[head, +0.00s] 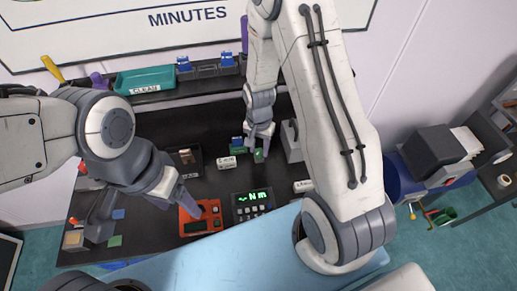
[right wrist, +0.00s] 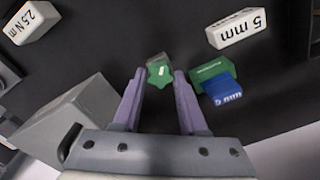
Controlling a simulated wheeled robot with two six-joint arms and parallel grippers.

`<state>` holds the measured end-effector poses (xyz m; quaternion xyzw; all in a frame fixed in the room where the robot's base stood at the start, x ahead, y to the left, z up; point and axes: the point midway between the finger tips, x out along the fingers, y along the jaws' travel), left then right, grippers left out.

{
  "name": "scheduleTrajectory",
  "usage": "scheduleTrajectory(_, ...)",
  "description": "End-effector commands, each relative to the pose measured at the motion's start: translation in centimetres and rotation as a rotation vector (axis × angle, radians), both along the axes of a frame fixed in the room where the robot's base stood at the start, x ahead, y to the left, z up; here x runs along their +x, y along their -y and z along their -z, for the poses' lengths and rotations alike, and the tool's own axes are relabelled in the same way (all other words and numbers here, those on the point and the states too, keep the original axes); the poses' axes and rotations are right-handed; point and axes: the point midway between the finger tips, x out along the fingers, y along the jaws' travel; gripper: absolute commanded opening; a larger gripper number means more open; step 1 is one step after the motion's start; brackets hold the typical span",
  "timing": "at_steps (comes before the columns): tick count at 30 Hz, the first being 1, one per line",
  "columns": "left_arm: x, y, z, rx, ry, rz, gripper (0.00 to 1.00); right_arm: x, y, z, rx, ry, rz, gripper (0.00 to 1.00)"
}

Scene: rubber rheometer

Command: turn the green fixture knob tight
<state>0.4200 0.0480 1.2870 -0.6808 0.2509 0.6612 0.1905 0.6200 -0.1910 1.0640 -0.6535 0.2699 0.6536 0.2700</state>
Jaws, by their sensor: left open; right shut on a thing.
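The green fixture knob (right wrist: 158,74) is a small lobed knob with a pale mark on its top, at the upper middle of the right wrist view. It also shows small in the head view (head: 258,156). My right gripper (right wrist: 160,80) has its two purple fingers on either side of the knob and is shut on it. The fixture below the knob is mostly hidden. In the head view my right gripper (head: 260,148) reaches down to the knob from above. My left gripper (head: 187,203) is open by an orange device (head: 201,222) at the front left.
A white "5 mm" block (right wrist: 237,28), a green block (right wrist: 210,71) and a blue block (right wrist: 223,92) lie right of the knob. A "2.5 Nm" block (right wrist: 33,21) and a grey body (right wrist: 65,115) are on the left. A display reading "Nm" (head: 252,205) stands at the table's front.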

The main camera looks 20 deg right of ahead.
Motion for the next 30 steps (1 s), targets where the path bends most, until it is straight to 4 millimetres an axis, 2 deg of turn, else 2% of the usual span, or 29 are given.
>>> scheduleTrajectory(7, -0.01, 0.0, -0.07, 0.0, 0.0, 0.0, 0.68, -0.04, 0.01, 0.0, 0.0, -0.001, 0.297, 0.0)
scheduleTrajectory(20, 0.0, 0.01, -0.09, 0.0, 0.0, 0.0, 0.68, -0.06, 0.01, 0.01, 0.0, -0.001, 0.389, 0.0)
scheduleTrajectory(21, -0.01, 0.0, -0.09, 0.0, 0.0, 0.0, 0.68, -0.06, 0.01, 0.01, 0.0, -0.001, 0.417, 0.46)
scheduleTrajectory(23, -0.01, 0.0, -0.08, 0.0, 0.0, 0.0, 0.68, -0.06, 0.01, 0.01, 0.0, -0.001, 0.412, 0.68)
scheduleTrajectory(30, -0.01, 0.0, -0.08, 0.0, 0.0, 0.0, 0.68, -0.04, 0.01, 0.01, 0.001, -0.001, 0.41, 0.68)
